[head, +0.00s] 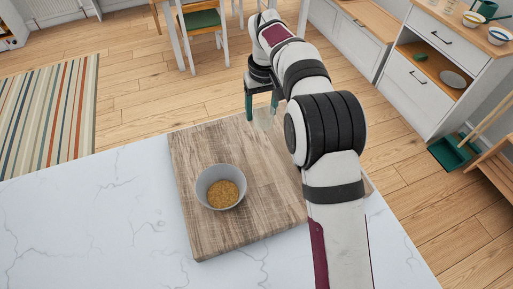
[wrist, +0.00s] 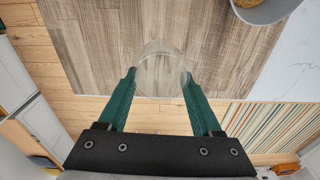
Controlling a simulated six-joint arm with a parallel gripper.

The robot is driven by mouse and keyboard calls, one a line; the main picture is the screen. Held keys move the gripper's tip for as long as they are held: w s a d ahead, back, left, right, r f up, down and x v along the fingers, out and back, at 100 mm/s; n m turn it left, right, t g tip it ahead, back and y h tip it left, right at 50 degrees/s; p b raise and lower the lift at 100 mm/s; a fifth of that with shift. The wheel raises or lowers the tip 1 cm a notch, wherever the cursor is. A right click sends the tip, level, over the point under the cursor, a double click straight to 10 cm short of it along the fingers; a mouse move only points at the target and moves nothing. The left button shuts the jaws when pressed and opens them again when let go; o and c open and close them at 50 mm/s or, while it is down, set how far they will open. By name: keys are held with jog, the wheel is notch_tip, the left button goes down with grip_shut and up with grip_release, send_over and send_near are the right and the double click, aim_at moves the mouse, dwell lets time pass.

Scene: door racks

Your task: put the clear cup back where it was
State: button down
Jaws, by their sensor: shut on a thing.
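The clear cup (head: 264,118) is see-through and shows faintly at the far edge of the wooden board (head: 189,160) in the head view. My gripper (head: 261,108) has its green fingers on either side of it. In the wrist view the cup (wrist: 161,70) sits between the fingertips of my gripper (wrist: 159,76), which is shut on it. Its rim and wall show against the board and the floor strip behind. I cannot tell whether the cup's base touches the board.
A grey bowl (head: 220,187) of brown grains stands on the board, left of the cup. The board lies on a white marble counter (head: 95,225), clear on the left. My arm hides the board's right part. Beyond the counter edge are floor, a striped rug (head: 48,115) and cabinets (head: 425,85).

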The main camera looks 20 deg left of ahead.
aim_at(254, 118)
jog(key=f, duration=0.1)
jog(key=a+f, duration=0.1)
jog(key=f, duration=0.1)
jog(key=shift+s+a+f+n, duration=0.1)
jog(key=shift+s+a+n, duration=0.2)
jog(key=shift+s+a, duration=0.1)
notch_tip(254, 118, down, 8)
jog(key=shift+f, duration=0.1)
jog(key=shift+f, duration=0.15)
jog(key=shift+c, duration=0.3)
grip_release()
